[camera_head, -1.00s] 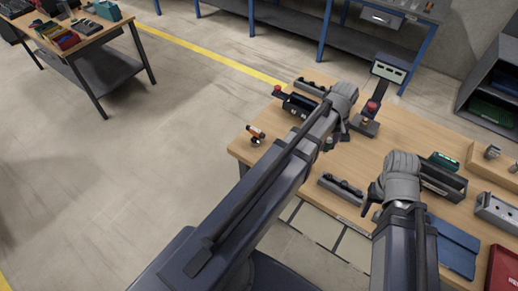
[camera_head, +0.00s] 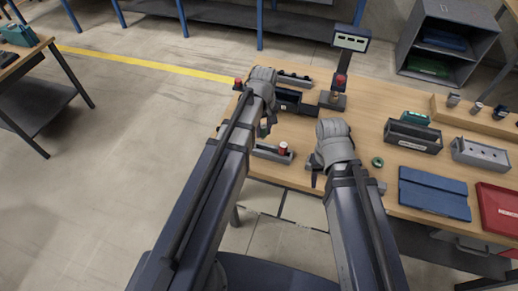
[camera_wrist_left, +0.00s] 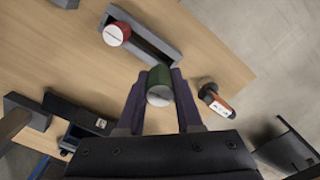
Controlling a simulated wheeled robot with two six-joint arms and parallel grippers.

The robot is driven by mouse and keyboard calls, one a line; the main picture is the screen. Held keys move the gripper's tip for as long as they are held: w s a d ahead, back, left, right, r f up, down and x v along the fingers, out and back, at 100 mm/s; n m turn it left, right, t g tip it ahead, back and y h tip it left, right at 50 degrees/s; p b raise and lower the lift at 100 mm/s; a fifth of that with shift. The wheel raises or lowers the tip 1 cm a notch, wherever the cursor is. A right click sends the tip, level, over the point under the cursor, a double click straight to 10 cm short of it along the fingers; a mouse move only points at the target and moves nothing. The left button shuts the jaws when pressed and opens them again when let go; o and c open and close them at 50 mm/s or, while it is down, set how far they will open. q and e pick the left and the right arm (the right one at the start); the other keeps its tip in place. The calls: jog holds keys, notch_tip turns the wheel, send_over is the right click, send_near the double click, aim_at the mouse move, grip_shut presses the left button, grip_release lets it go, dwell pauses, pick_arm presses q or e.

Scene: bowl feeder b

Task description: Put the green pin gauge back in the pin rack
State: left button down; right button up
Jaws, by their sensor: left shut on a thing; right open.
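The green pin gauge (camera_wrist_left: 159,86) is a short dark green cylinder with a pale end face. In the left wrist view my left gripper (camera_wrist_left: 160,90) is shut on it, a finger on each side. In the head view the left gripper (camera_head: 266,130) is over the front left of the table, and the pin is hidden or too small to tell. Just beyond the pin is a long grey slotted holder (camera_wrist_left: 150,38), apparently the pin rack, with a red cylinder (camera_wrist_left: 117,33) at one end. It also shows in the head view (camera_head: 268,152). My right gripper (camera_head: 317,170) is open near the front edge.
An orange and black item (camera_wrist_left: 214,100) lies near the table corner. A display stand (camera_head: 332,101) is behind the grippers. A green ring (camera_head: 377,161), a dark bin (camera_head: 413,137), a grey block with holes (camera_head: 480,154), a blue case (camera_head: 434,193) and a red box (camera_head: 498,207) are to the right.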

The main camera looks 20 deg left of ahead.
aim_at(264, 126)
pick_arm(q)
notch_tip(264, 126, up, 4)
jog(key=shift+d+f+m+p, duration=0.1)
jog(key=shift+m+p, duration=0.9)
jog(key=shift+p, duration=0.15)
jog(key=shift+f, duration=0.1)
notch_tip(264, 126, down, 6)
jog(key=b, duration=0.6)
jog(key=shift+f, duration=0.15)
pick_arm(e)
notch_tip(264, 126, down, 3)
jog(key=shift+d+r, duration=0.1)
jog(key=shift+r, duration=0.05)
pick_arm(q)
jog(key=shift+b, duration=0.35)
notch_tip(264, 126, down, 4)
jog(key=b, duration=0.3)
jog(key=shift+r, duration=0.2)
pick_arm(e)
notch_tip(264, 126, down, 4)
jog(key=shift+r, duration=0.15)
pick_arm(q)
jog(key=shift+b, duration=0.3)
jog(key=shift+f+b, duration=0.5)
jog(key=shift+f, duration=0.05)
pick_arm(e)
jog(key=shift+f, duration=0.55)
pick_arm(q)
jog(key=c, duration=0.6)
grip_release()
